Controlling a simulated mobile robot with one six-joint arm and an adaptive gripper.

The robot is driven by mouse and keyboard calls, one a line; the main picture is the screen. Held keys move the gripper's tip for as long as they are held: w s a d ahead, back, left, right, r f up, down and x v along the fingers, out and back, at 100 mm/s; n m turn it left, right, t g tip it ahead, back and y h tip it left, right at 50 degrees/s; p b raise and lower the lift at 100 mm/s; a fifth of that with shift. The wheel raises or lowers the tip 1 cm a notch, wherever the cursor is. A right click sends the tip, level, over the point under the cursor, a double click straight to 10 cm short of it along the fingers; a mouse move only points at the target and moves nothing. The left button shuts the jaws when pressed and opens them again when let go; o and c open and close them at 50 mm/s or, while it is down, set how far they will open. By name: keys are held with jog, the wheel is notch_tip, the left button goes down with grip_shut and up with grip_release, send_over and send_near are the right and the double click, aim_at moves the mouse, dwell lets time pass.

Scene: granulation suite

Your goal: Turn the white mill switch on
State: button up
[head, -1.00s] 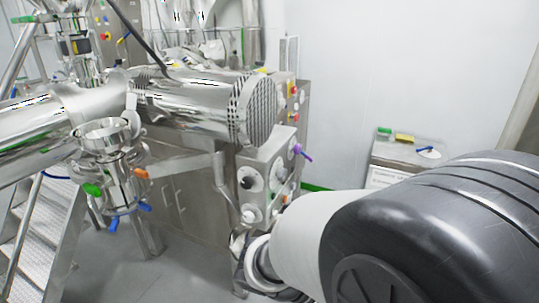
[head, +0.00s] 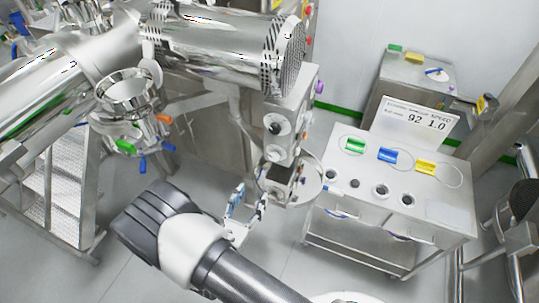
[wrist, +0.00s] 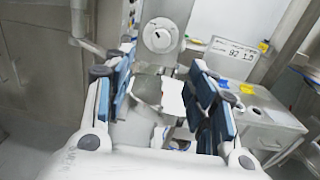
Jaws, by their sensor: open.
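A steel control box stands below the end of the mill drum. In the head view its front carries a white dial (head: 275,153), which I take for the white mill switch, below a dial with a black knob (head: 275,127). In the wrist view a white round dial (wrist: 161,36) with a small dark mark shows beyond my fingers. Whether it is on or off cannot be told. My gripper (head: 248,207) is open and empty, in front of and below the box. In the wrist view its blue-padded fingers (wrist: 158,82) are spread apart, not touching the dial.
A steel table (head: 440,212) to the right holds green, blue and yellow clamps and a display reading 92 and 1.0. A purple knob (head: 319,87) sticks out from the box's right side. A stair (head: 72,190) stands at the left. Grey floor is open in front.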

aim_at(273, 158)
jog(key=p+x, duration=0.1)
jog(key=x, duration=1.5)
jog(key=shift+w+d, duration=0.15)
jog(key=shift+c, duration=0.2)
jog(key=c, duration=1)
